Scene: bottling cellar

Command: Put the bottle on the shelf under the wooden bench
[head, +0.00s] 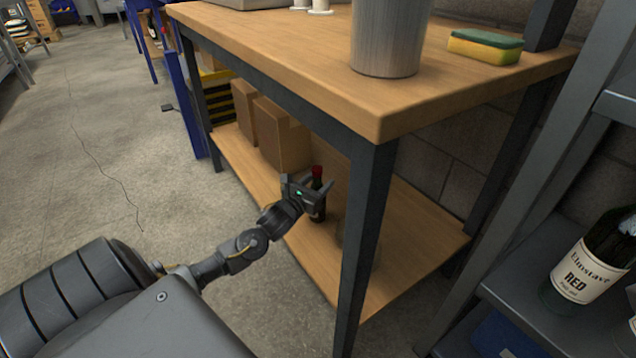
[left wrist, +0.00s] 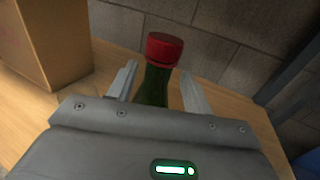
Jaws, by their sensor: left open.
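The bottle (head: 320,213), dark green with a red cap, stands upright on the lower wooden shelf (head: 425,238) under the wooden bench (head: 300,58). My left gripper (head: 319,184) reaches in under the bench top from the front, with a finger on either side of the bottle's upper part. In the left wrist view the red cap (left wrist: 164,49) and green neck rise between the spread fingers (left wrist: 158,76), with gaps on both sides. The gripper is open. The gripper body hides the lower part of the bottle there. My right gripper is in neither view.
Cardboard boxes (head: 280,137) stand on the shelf left of the bottle. The bench's front leg (head: 362,230) is close at right. A metal container (head: 388,38) and a sponge (head: 484,46) are on the bench top. A labelled bottle (head: 590,268) stands on a grey rack at right.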

